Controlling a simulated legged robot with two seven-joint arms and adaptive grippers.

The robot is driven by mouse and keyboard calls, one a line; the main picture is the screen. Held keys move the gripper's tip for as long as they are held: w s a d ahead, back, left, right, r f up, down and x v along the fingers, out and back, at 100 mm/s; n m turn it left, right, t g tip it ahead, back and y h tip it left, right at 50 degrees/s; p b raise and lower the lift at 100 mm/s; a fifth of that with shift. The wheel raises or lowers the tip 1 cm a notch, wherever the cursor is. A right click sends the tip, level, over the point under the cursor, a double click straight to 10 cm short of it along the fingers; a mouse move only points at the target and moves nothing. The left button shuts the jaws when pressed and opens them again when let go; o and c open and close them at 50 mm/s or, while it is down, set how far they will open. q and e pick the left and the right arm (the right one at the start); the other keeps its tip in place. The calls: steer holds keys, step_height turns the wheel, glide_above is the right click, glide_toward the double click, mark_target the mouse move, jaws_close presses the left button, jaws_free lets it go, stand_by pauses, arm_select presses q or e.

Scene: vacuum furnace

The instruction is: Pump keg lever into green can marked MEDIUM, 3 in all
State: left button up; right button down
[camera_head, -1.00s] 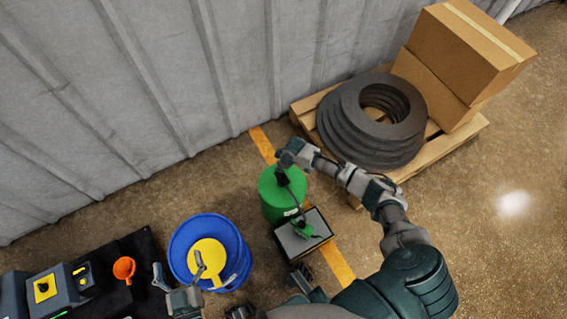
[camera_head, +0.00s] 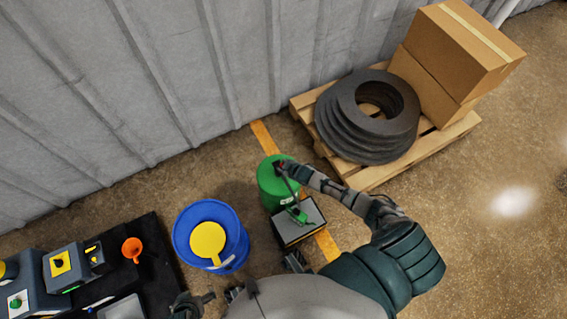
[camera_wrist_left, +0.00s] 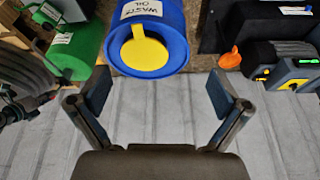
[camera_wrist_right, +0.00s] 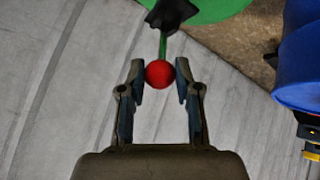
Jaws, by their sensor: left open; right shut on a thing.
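A green keg (camera_head: 272,193) stands on the floor by the wall, with a dark fitting on top. My right gripper (camera_head: 284,166) is over the keg's top. In the right wrist view it is shut on the red ball knob (camera_wrist_right: 159,74) of a lever with a green rod (camera_wrist_right: 163,45). A smaller green object (camera_head: 298,214) sits on a grey-topped box (camera_head: 310,225) beside the keg; I cannot read any MEDIUM mark. My left gripper (camera_wrist_left: 160,95) is open and empty, its fingers below a blue drum in its wrist view.
The blue drum (camera_head: 238,250), labelled WASTE OIL, has a yellow lid (camera_head: 207,240). A black bench (camera_head: 150,265) at lower left holds an orange funnel (camera_head: 132,248) and devices. A pallet (camera_head: 440,140) with grey rings (camera_head: 375,150) and cartons (camera_head: 455,50) stands at upper right.

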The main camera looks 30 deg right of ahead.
steer(key=shift+s+f, duration=0.45)
steer(key=shift+s, duration=0.1)
arm_select(q)
steer(key=shift+s+a+g, duration=0.25)
steer(key=shift+s+g, duration=0.15)
steer(key=shift+s, duration=0.35)
arm_select(e)
steer(key=shift+f, duration=0.1)
arm_select(q)
steer(key=shift+f, duration=0.1)
arm_select(e)
steer(key=shift+s+a+f, duration=0.1)
steer(key=shift+s, duration=0.05)
steer(key=c, duration=0.8)
jaws_free()
steer(key=shift+w, duration=0.2)
steer(key=shift+r, duration=0.2)
steer(key=v, duration=1.1)
steer(key=shift+s+r, duration=0.25)
steer(key=shift+r, duration=0.05)
